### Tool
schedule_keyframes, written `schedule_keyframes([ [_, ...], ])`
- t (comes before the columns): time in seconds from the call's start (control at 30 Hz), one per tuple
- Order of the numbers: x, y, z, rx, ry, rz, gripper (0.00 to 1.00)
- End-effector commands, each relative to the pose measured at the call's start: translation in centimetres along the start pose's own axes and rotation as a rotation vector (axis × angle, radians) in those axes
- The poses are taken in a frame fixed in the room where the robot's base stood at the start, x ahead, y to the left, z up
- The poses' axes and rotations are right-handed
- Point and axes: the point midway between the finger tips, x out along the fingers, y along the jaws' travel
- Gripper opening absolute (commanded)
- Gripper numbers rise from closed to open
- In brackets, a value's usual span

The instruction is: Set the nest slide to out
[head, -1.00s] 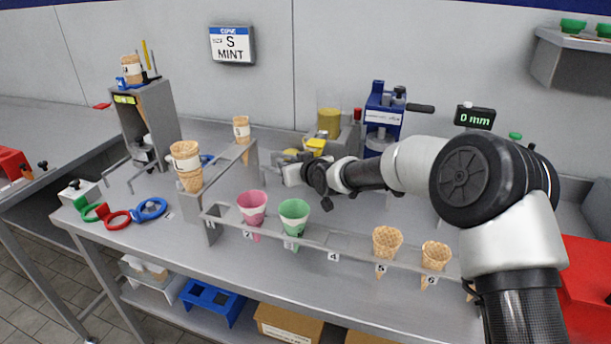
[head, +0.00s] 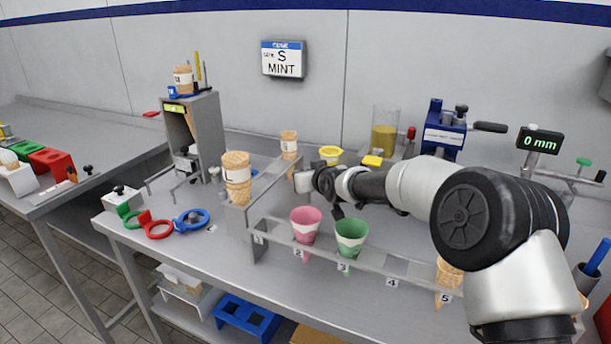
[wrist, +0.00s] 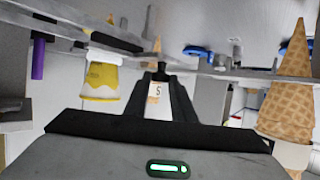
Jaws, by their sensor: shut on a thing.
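My gripper (head: 294,178) reaches left beside the metal cone rail, and its fingers are mostly hidden in the head view. In the wrist view its black fingers (wrist: 160,76) are closed together on a small dark part, which I cannot make out clearly. I cannot tell whether this part belongs to the nest slide, and I cannot pick out the slide with certainty. A waffle cone (head: 289,145) with a white band stands at the rail's far end.
A yellow tub (head: 330,154) is behind my gripper. Coloured rings (head: 157,225) lie on the table at left.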

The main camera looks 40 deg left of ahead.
Motion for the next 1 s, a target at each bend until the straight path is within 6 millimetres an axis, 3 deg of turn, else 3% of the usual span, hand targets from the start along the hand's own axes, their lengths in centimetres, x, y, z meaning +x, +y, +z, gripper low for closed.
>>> schedule_keyframes([
  [0.13,0.0,-0.5,-0.4,0.001,0.008,-0.005,0.0],
  [0.17,0.0,-0.5,-0.4,0.001,0.009,-0.005,0.24],
  [0.27,0.0,-0.5,-0.4,0.001,0.008,-0.005,0.4],
  [0.63,-0.2,-0.2,-0.8,0.0,0.006,-0.003,0.4],
  [1.0,-2.8,-0.2,-7.0,0.001,0.008,-0.003,0.4],
])
